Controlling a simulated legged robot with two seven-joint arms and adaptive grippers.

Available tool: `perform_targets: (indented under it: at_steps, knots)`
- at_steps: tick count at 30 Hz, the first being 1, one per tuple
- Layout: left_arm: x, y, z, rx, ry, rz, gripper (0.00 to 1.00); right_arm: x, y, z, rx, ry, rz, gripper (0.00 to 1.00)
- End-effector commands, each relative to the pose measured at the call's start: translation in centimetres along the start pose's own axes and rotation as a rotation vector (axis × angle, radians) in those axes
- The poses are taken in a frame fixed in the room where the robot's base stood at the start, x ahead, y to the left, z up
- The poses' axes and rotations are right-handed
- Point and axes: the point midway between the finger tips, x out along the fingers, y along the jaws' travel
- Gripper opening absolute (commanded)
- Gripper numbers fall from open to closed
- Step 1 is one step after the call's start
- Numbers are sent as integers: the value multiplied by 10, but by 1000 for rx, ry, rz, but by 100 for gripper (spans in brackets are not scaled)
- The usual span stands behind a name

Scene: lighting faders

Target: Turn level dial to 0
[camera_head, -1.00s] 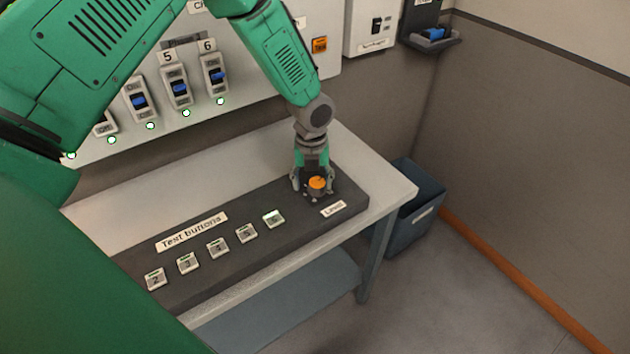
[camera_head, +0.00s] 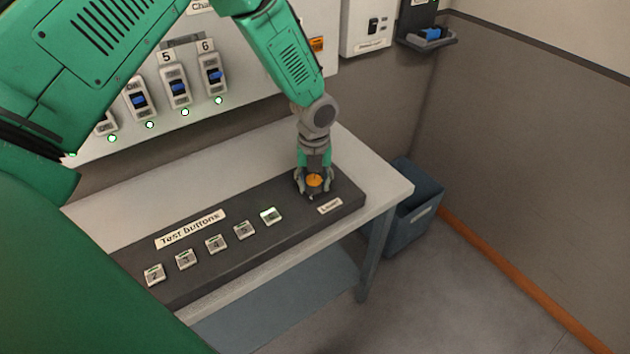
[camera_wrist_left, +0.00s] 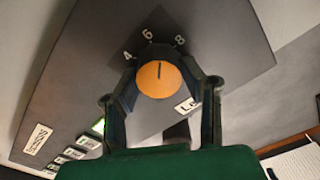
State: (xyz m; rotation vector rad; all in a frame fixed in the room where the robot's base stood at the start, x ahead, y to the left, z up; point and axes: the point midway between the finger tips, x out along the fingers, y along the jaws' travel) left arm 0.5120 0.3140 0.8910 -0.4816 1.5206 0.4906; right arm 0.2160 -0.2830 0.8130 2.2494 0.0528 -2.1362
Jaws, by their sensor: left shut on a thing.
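The orange level dial (camera_head: 314,180) sits at the right end of the dark panel (camera_head: 240,268), behind the "Level" label (camera_head: 330,206). My left gripper (camera_head: 314,185) comes down over it, shut with a finger on either side of the dial. In the left wrist view the dial (camera_wrist_left: 160,80) shows round between the fingers (camera_wrist_left: 160,92), with a dark pointer line. The line points up in that picture, roughly between the marks 6 (camera_wrist_left: 147,34) and 8 (camera_wrist_left: 180,40). A 4 (camera_wrist_left: 127,56) also shows; the 0 mark is not visible. My right gripper is out of view.
Several test buttons (camera_head: 216,244) line the panel to the left; the one nearest the dial (camera_head: 270,215) is lit. The wall board behind carries blue switches (camera_head: 178,87). A blue-grey bin (camera_head: 412,225) stands right of the table.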

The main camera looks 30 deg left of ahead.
Motion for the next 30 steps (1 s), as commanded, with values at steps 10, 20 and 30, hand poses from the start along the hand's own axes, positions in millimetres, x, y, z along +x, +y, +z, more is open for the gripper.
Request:
perform_targets:
  at_steps: [10,20,30]
  knots:
    - [-4,-2,6,-190,-12,-12,7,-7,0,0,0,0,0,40]
    - [-4,-2,7,-498,-13,-13,7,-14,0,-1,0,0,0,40]
    - [-4,-2,7,-822,-12,-17,7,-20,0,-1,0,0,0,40]
